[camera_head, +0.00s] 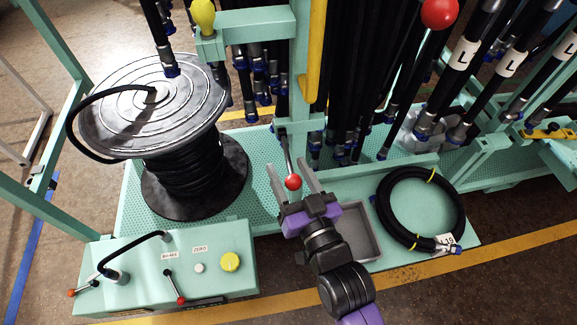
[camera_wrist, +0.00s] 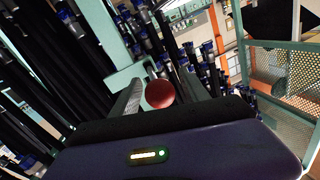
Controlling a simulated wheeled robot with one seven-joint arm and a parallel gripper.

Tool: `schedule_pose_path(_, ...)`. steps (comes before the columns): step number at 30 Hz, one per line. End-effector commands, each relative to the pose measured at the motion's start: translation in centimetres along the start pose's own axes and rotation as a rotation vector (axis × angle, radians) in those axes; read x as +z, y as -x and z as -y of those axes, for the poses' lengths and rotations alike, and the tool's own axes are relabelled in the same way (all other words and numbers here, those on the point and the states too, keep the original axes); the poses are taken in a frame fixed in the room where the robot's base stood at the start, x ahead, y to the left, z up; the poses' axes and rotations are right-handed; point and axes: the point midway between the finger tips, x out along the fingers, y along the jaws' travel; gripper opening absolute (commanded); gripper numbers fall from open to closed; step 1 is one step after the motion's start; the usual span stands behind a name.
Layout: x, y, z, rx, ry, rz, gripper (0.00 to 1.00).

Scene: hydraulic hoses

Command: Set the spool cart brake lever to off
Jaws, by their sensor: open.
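A lever with a red ball knob (camera_head: 292,182) hangs from the green frame below the hose rack. My gripper (camera_head: 287,167) is open, with one finger on each side of this knob. In the wrist view the red knob (camera_wrist: 159,94) sits between the two fingers, near the palm; contact cannot be told. On the green control box (camera_head: 215,265) at the lower left, a short dark lever with a red tip (camera_head: 180,300) tilts toward the front under a label that seems to read BRAKE.
A black hose spool (camera_head: 185,175) stands at the left. A grey tray (camera_head: 355,235) and a coiled hose (camera_head: 450,195) lie beside my gripper. Hanging hoses (camera_head: 345,90) crowd behind it. Another red ball (camera_head: 440,12) is at the top.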

Motion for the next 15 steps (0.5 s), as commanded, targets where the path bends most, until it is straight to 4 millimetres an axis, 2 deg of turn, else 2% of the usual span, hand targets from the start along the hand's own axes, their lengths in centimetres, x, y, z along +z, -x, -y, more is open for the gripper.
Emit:
schedule_pose_path(4,0.00,-0.81,0.00,0.000,0.000,0.000,0.53)
schedule_pose_path(12,0.01,-0.90,-0.02,0.000,0.000,0.000,0.53)
schedule_pose_path(15,0.01,-0.89,-0.02,0.000,0.000,0.000,0.34)
